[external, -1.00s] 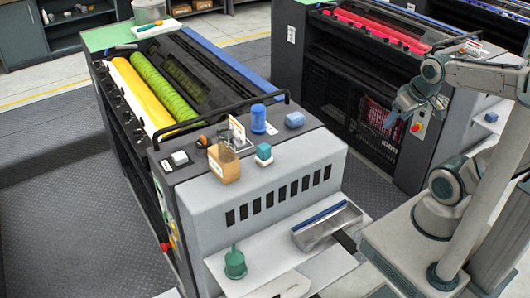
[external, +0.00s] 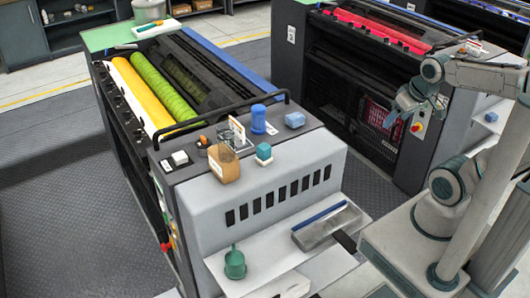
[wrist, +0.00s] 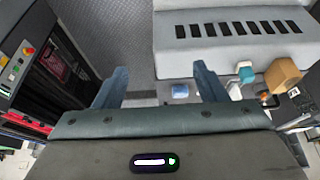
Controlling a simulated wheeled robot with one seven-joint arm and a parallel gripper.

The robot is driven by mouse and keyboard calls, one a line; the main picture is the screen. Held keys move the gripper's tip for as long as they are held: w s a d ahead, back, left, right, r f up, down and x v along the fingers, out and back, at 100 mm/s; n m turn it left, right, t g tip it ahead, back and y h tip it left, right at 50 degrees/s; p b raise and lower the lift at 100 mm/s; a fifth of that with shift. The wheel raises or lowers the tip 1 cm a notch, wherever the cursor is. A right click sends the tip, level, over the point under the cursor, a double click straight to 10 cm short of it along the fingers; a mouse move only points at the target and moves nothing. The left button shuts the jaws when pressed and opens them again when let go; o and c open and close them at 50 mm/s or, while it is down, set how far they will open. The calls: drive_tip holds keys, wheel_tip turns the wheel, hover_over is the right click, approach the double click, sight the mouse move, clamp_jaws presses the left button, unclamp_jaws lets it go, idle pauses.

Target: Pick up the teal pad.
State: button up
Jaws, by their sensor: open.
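A small teal pad (external: 264,151) sits on a white block on top of the near grey press unit. It also shows in the wrist view (wrist: 246,74), right of my right finger. My gripper (external: 411,112) is open and empty, in the air to the right of the unit in the external view. In the wrist view its two fingers (wrist: 160,70) are spread wide. The pad is well apart from them and outside the gap. A separate blue block (external: 295,120) lies on the same unit and shows between the fingers in the wrist view (wrist: 180,91).
A brown box (external: 224,164) stands left of the pad, and a blue bottle (external: 258,118) stands behind it. A dark rail (external: 225,118) runs along the unit's top. Another press stands behind my gripper.

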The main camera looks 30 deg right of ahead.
drive_tip(key=shift+o, duration=0.2)
drive_tip(key=shift+w, duration=0.1)
idle(0.4)
drive_tip(key=m+g+y+b, duration=0.45)
drive_tip(key=m+b, duration=0.55)
drive_tip(key=m, duration=0.6)
hover_over(265, 146)
drive_tip(key=d, duration=0.4)
wheel_tip(265, 146, down, 8)
drive_tip(key=shift+g, duration=0.35)
drive_tip(key=x, duration=0.5)
drive_tip(key=p+x, duration=0.1)
drive_tip(key=x, duration=0.1)
drive_tip(key=shift+w+f, duration=0.25)
drive_tip(key=shift+w, duration=0.1)
drive_tip(key=shift+p+x, duration=0.85)
drive_tip(key=shift+x, duration=1.95)
drive_tip(key=shift+a, duration=0.15)
drive_tip(key=c, duration=1.1)
